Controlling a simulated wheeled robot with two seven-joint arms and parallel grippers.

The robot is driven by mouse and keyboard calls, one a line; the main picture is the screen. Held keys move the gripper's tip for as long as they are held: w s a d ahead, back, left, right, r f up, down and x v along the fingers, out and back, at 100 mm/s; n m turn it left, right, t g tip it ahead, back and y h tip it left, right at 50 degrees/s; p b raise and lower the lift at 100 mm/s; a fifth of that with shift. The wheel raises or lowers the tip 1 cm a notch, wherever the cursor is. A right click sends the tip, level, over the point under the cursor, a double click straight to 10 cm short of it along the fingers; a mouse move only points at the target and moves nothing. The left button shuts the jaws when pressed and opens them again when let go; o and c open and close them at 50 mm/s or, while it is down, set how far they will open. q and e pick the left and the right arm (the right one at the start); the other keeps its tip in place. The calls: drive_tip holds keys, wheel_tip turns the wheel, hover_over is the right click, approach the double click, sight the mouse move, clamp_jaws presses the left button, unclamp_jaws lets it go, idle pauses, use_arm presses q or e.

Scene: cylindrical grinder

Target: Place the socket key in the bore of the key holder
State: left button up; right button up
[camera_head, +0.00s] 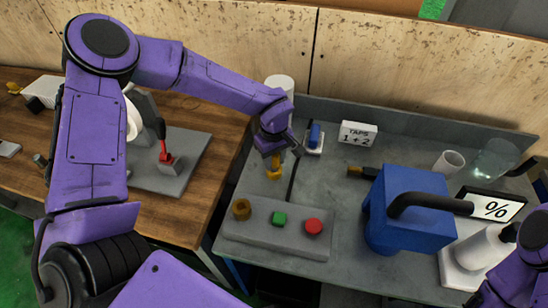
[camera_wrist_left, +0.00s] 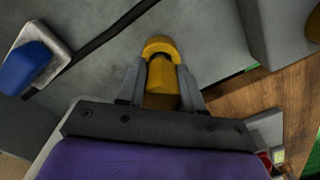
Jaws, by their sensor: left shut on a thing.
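My left gripper (camera_head: 273,157) is shut on a yellow, brass-like piece (camera_head: 274,170), which appears to be the socket key. It hangs below the fingers over the grey table. In the left wrist view the key (camera_wrist_left: 160,75) sits between the two fingers (camera_wrist_left: 160,88), with a rounded yellow end beyond them. My right gripper is out of view.
The grey block (camera_head: 262,234) carries a green button (camera_head: 280,219) and a red button (camera_head: 313,226). A blue machine (camera_head: 400,208) stands right. A small blue item (camera_head: 315,135), a "TAPS 1 + 2" sign (camera_head: 357,134) and a white cylinder (camera_head: 280,84) are behind. A dark cable crosses the table.

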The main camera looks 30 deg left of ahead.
use_arm(q)
drive_tip(key=shift+f, duration=0.15)
drive_tip(key=o, duration=1.1)
wheel_tip(320, 180, up, 12)
drive_tip(key=shift+r+b, duration=0.2)
drive_tip(key=shift+b, duration=0.45)
